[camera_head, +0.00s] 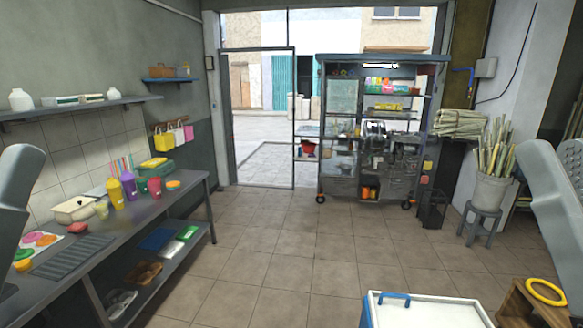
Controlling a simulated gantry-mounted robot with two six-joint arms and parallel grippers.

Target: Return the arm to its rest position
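My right arm (552,195) shows at the right edge as smooth grey links, raised in front of the room. My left arm (14,190) shows only as a grey link at the left edge. I see no fingertips of either gripper, so I cannot see whether they are open or shut or hold anything. Both arms appear apart from the furniture.
A long metal counter (128,217) with cups and bottles runs along the left wall. The sugarcane press cart (340,190) stands at the back. A cane bucket (490,190) on a stool and a white cooler (425,312) are right. The middle floor is clear.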

